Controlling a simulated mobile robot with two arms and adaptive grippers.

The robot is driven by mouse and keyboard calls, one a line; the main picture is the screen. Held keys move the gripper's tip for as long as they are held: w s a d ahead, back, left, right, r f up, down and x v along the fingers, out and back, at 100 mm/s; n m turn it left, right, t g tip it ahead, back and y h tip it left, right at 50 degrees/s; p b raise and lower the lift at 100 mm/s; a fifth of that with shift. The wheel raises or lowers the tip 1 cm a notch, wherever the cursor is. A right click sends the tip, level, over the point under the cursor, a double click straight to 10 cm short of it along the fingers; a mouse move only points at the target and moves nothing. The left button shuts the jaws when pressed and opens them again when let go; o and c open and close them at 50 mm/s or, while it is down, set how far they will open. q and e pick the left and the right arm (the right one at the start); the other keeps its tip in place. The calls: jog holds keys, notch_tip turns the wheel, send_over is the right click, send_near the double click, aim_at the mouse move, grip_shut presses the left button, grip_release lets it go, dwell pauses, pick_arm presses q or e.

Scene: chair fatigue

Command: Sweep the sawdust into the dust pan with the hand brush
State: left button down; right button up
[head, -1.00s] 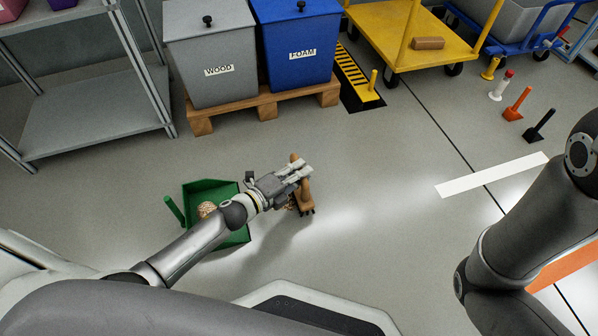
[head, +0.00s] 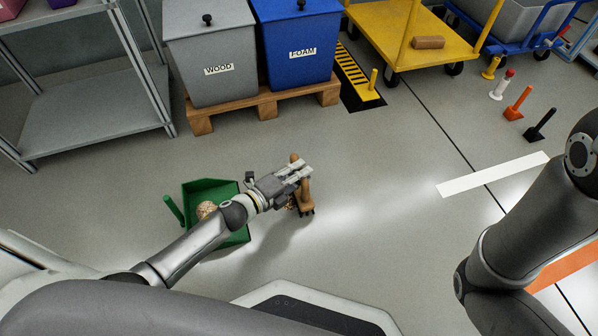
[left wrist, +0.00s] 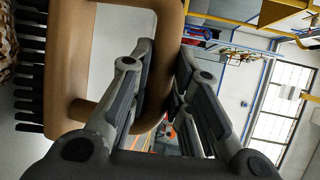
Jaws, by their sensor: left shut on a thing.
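The green dust pan (head: 212,188) lies on the floor left of centre in the head view, its handle at the left. A tan heap of sawdust (head: 206,210) lies in it. The hand brush (head: 306,196), brown with dark bristles, stands on the floor just right of the pan. My left gripper (head: 297,174) is shut on the brush's handle. The left wrist view shows the brush (left wrist: 70,60) close up, with its bristles at the left and my gripper's fingers (left wrist: 165,90) around its handle. More sawdust (left wrist: 6,45) shows at that view's left edge, beside the bristles. My right gripper is out of view.
Grey WOOD bin (head: 210,60) and blue FOAM bin (head: 297,45) stand on a wooden pallet (head: 264,108) behind. A metal shelf (head: 90,110) is at the left, a yellow cart (head: 420,50) at the back right. Floor right of the brush is clear.

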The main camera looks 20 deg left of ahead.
pick_arm(q)
jog(key=shift+f+b, duration=0.45)
jog(key=shift+f, duration=0.05)
jog(key=shift+s+a, duration=0.1)
dwell(0.3)
